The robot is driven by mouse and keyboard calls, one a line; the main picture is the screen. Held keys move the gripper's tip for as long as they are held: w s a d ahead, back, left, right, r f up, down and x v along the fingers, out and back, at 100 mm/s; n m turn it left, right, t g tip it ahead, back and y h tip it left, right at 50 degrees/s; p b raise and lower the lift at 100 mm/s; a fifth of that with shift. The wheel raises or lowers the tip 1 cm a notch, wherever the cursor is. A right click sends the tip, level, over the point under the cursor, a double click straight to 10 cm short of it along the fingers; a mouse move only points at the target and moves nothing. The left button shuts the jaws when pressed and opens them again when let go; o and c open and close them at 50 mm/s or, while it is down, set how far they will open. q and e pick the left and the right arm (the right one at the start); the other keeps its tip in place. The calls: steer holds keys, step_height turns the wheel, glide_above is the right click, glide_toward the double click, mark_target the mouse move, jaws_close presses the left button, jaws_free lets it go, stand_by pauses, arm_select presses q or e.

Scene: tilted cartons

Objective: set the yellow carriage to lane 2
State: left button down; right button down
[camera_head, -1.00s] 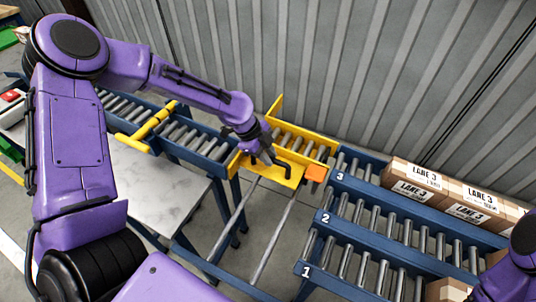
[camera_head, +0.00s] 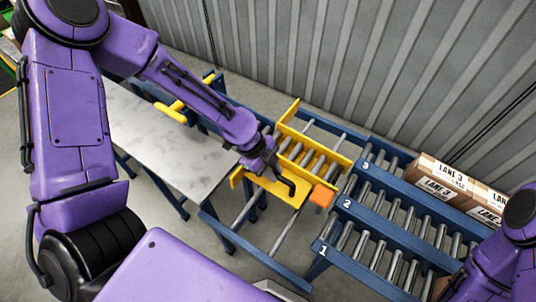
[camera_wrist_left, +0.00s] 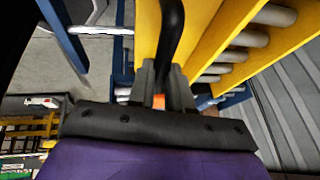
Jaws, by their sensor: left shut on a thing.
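The yellow carriage (camera_head: 318,163) has short rollers between two yellow side walls and rides on two metal rails. Its orange block (camera_head: 322,196) sits at the front right corner, about level with the "2" label (camera_head: 347,204). The carriage bed roughly faces lane 2 (camera_head: 395,213); any small offset is hard to judge. My left gripper (camera_head: 271,170) is shut on the carriage's black handle (camera_head: 288,185). In the left wrist view the fingers (camera_wrist_left: 162,88) close around the handle (camera_wrist_left: 173,38) beside the yellow wall (camera_wrist_left: 208,35). My right gripper is out of the picture.
Lane 3 (camera_head: 394,178) lies behind lane 2 and holds cartons (camera_head: 440,178) marked "LANE 3". Lane 1 (camera_head: 370,252) is in front. A pale tabletop (camera_head: 160,135) stands at left. Bare rail (camera_head: 288,228) shows in front of the carriage.

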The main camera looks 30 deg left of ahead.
arm_select(q)
steer(key=shift+s, duration=0.35)
steer(key=shift+w, duration=0.1)
steer(key=c, duration=1.1)
jaws_free()
steer(key=shift+o, duration=0.2)
steer(key=p+v, duration=0.1)
steer(key=v, duration=0.9)
steer(key=shift+a+r, duration=0.15)
steer(key=shift+r, duration=0.1)
